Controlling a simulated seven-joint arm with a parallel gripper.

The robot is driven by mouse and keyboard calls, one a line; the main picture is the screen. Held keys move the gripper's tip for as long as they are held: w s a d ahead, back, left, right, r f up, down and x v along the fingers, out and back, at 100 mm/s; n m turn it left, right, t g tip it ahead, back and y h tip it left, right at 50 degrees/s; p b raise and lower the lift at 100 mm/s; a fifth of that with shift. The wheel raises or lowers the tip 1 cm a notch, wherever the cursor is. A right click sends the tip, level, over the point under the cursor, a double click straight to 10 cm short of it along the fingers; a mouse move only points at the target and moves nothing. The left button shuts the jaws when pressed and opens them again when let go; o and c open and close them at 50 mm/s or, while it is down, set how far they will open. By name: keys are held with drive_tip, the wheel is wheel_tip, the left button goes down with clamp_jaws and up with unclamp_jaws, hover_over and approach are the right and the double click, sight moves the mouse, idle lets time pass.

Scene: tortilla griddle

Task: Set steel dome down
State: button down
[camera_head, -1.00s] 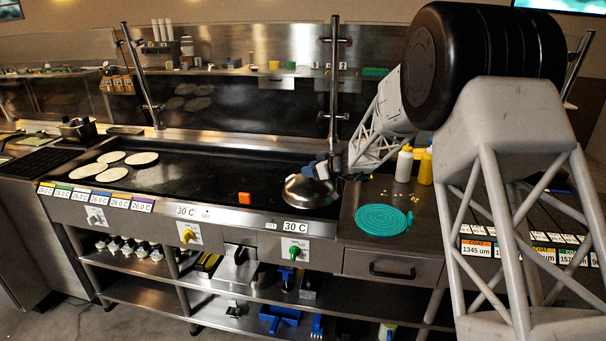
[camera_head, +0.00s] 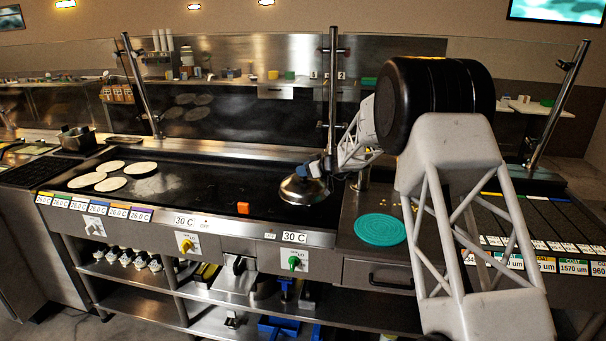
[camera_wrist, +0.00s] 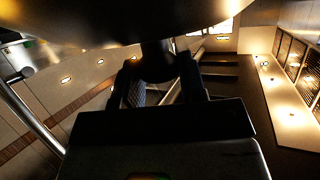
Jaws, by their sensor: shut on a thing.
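The steel dome (camera_head: 303,190) is over the right part of the dark griddle (camera_head: 215,195), close to its front right corner. Its rim faces down; I cannot tell whether it touches the griddle or hangs just above it. My gripper (camera_head: 316,169) is at the dome's top, shut on its handle. In the wrist view the dome's surface (camera_wrist: 100,22) fills the top of the picture, and the fingers of my gripper (camera_wrist: 158,78) close around the dark handle stem (camera_wrist: 157,58).
An orange block (camera_head: 243,208) sits at the griddle's front, left of the dome. Several tortillas (camera_head: 111,184) lie on the left griddle. A teal round mat (camera_head: 380,230) is on the counter to the right. A metal post (camera_head: 333,90) stands behind the dome.

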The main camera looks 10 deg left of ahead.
drive_tip(key=shift+w+a+f, duration=0.1)
drive_tip(key=shift+w+a, duration=0.2)
drive_tip(key=shift+w, duration=0.5)
drive_tip(key=shift+w+a+f, duration=0.1)
drive_tip(key=shift+w+a, duration=0.2)
drive_tip(key=shift+w, duration=0.45)
drive_tip(key=shift+w+a, duration=0.3)
drive_tip(key=shift+w, duration=0.5)
drive_tip(key=shift+f, duration=0.1)
drive_tip(key=shift+f, duration=1.65)
drive_tip(key=shift+f, duration=0.6)
drive_tip(key=c, duration=0.7)
unclamp_jaws()
